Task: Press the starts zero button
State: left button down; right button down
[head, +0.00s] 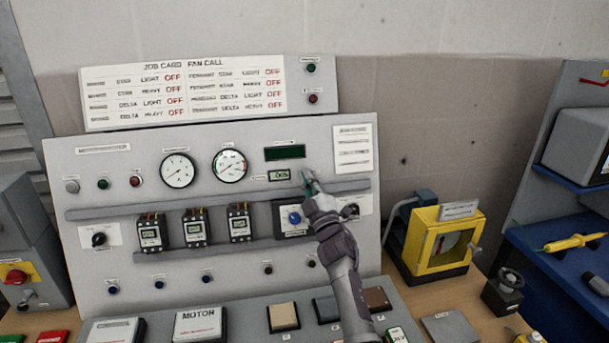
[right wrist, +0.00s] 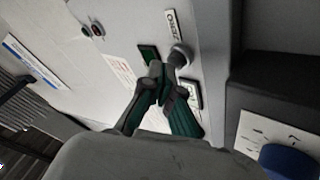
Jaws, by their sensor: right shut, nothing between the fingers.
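The zero button is a grey round knob (right wrist: 181,55) beside a white label reading ZERO (right wrist: 173,24) in the right wrist view. My left gripper is in neither view.
The grey panel (head: 90,230) carries two round gauges (head: 178,169), a dark display (head: 285,153) and a ledge (head: 110,212) below them. A yellow meter case (head: 440,240) stands on the right.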

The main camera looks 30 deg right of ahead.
jog(key=shift+w+f+b, duration=0.15)
jog(key=shift+w+b, duration=0.2)
jog(key=shift+b, duration=0.05)
jog(key=shift+s, duration=0.1)
dwell(0.5)
jog(key=shift+s+r+p, duration=0.25)
jog(key=shift+p, duration=0.3)
jog(key=shift+s+a, duration=0.15)
jog(key=shift+s, duration=0.3)
jog(key=shift+p, duration=0.3)
jog(key=shift+s+r+p, duration=0.2)
jog(key=shift+p, duration=0.15)
jog(key=s+p, duration=0.1)
jog(key=s+r+p, duration=0.1)
jog(key=s+a+p, duration=0.1)
jog(key=s, duration=0.1)
jog(key=shift+a+r, duration=0.1)
jog(key=shift+r, duration=0.1)
